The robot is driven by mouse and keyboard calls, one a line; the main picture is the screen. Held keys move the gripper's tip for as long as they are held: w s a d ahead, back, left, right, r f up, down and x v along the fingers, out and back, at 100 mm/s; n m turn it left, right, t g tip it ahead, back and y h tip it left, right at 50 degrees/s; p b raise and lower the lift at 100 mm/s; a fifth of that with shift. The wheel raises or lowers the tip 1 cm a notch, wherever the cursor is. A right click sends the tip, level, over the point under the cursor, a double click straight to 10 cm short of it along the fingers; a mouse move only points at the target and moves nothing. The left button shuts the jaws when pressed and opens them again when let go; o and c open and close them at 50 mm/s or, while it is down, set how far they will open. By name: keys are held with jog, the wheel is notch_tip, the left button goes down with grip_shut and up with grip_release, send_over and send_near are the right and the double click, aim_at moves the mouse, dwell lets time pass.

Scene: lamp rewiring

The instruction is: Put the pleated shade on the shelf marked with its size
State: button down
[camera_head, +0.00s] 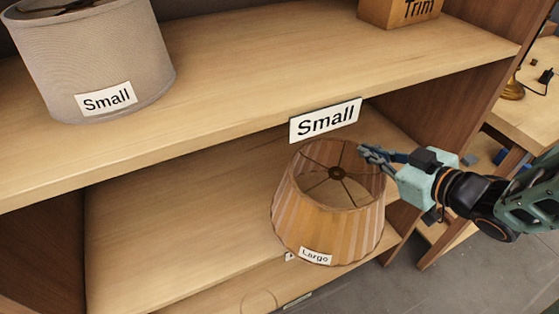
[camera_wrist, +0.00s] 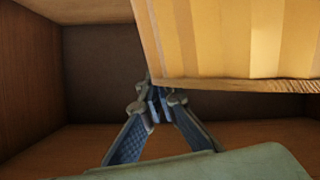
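The pleated shade (camera_head: 325,215) is tan and striped, with a wire spider in its open top and a small tag that seems to read Large. It is slightly tilted in front of the lower shelf (camera_head: 180,235). My gripper (camera_head: 372,155) is at the right of its upper rim, with the fingers closed together on it. In the wrist view the fingertips (camera_wrist: 160,103) meet at the corner of the shade (camera_wrist: 235,40); the exact contact is partly hidden. The upper shelf (camera_head: 240,95) has a sign reading Small (camera_head: 325,120) on its front edge.
A grey drum shade (camera_head: 95,60) tagged Small stands on the upper shelf at left. A wooden box marked Trim (camera_head: 400,10) stands at its back right. A lower front-edge sign is mostly hidden behind the pleated shade. A workbench (camera_head: 535,110) is at right.

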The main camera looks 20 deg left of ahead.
jog(key=r+b+x, duration=0.1)
jog(key=b+x, duration=0.1)
jog(key=x, duration=0.6)
jog(key=a+r+b+x, duration=0.1)
jog(key=r+b+x, duration=0.1)
jog(key=x, duration=0.7)
jog(key=shift+w, duration=0.5)
jog(key=c, duration=2.6)
grip_release()
jog(key=shift+a+f, duration=0.1)
jog(key=o, duration=0.4)
jog(key=shift+o, duration=0.2)
jog(key=p+v, duration=0.3)
jog(key=v, duration=0.9)
